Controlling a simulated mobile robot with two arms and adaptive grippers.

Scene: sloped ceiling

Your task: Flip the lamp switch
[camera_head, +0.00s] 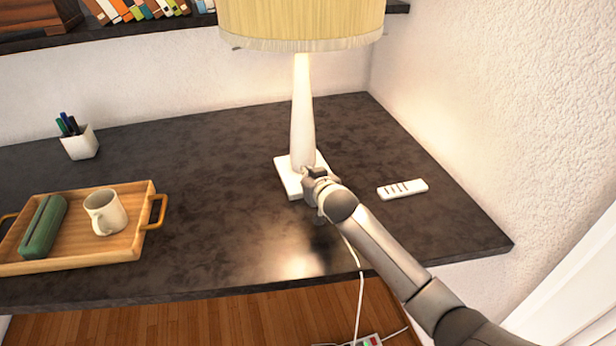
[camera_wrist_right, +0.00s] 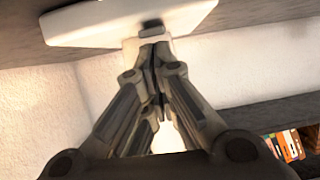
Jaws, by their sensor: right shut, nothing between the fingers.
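The table lamp has a pale yellow fringed shade (camera_head: 302,22), a white stem (camera_head: 302,115) and a square white base (camera_head: 287,177) on the dark desk. The shade looks bright and glowing. My right gripper (camera_head: 310,176) is shut and empty at the front of the base, hiding part of it. In the right wrist view the base (camera_wrist_right: 110,22) is at the top, and a small grey block, seemingly the switch (camera_wrist_right: 152,31), sits at the tips of my closed right fingers (camera_wrist_right: 155,48). I cannot tell whether they touch it. My left gripper is out of view.
A wooden tray (camera_head: 85,262) with a mug (camera_head: 105,212) and a green object (camera_head: 43,227) lies at the left. A pen cup (camera_head: 80,143) stands behind it. A white remote (camera_head: 402,189) lies right of the lamp. A white cord (camera_head: 361,290) hangs below the desk's front edge.

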